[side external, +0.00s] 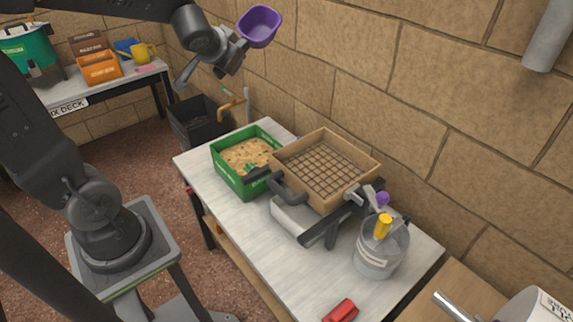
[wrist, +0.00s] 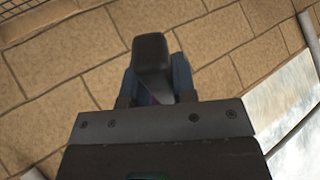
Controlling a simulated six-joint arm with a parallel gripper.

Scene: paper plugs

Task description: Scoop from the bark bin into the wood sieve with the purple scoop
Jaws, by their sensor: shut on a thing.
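The purple scoop (side external: 260,26) is high in the air at the top of the side view, with its bowl's inside facing the camera and no bark seen in it. My gripper (side external: 236,46) is shut on its handle. In the wrist view the dark handle (wrist: 151,62) stands between my fingers; the bowl is hardly visible there. The bark bin is a green box (side external: 229,176) of tan chips on the table, below and apart from my gripper. The wood sieve (side external: 358,188), a wooden frame with a dark grid, sits right of the bin.
A grey bucket (side external: 379,259) with a yellow-handled tool stands right of the sieve. A red object (side external: 341,312) lies at the front of the table. A black bin (side external: 197,121) is beyond the table's left end. A brick wall (side external: 440,120) runs close behind.

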